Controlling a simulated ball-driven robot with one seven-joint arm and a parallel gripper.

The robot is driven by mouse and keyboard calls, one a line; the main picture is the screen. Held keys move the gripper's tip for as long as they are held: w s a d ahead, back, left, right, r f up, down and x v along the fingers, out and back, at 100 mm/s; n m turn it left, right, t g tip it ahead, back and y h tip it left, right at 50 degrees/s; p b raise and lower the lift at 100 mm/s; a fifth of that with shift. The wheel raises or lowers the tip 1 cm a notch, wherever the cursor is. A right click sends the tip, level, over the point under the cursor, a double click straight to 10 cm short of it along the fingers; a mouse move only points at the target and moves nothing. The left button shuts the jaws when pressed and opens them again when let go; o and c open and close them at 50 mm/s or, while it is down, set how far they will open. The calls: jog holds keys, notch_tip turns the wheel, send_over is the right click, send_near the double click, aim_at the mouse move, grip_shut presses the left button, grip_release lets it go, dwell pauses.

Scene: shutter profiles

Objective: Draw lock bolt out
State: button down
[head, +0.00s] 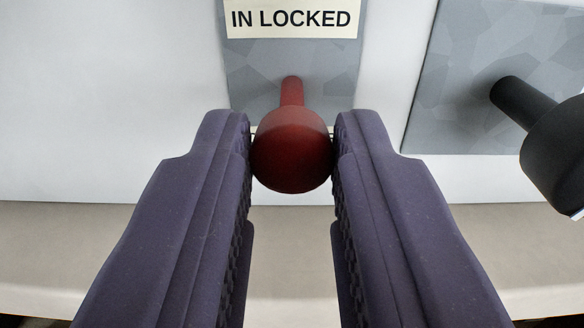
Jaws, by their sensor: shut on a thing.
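The lock bolt's red round knob (291,150) sits in the middle of the head view, on a thin red stem. The stem meets a grey patterned plate (258,85). A cream label (290,18) on the plate reads "IN LOCKED"; the top of the label is cut off. My gripper (291,148) comes from below with its two purple ridged fingers, one on each side of the knob. It is shut on the knob, with both fingertips touching its sides. The knob hides part of the stem and the plate's lower edge.
A black knob on a black stem (518,98) juts out from a second grey plate (450,90) at the right, close to my right finger. The white panel (110,100) at the left is bare. A beige ledge (70,245) runs along below.

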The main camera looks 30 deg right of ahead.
jog(key=c, duration=0.9)
grip_release()
jog(key=shift+s, duration=0.1)
jog(key=p+v, duration=0.1)
jog(key=v, duration=0.6)
jog(key=shift+s+a, duration=0.25)
jog(key=shift+s, duration=0.05)
jog(key=shift+w, duration=0.1)
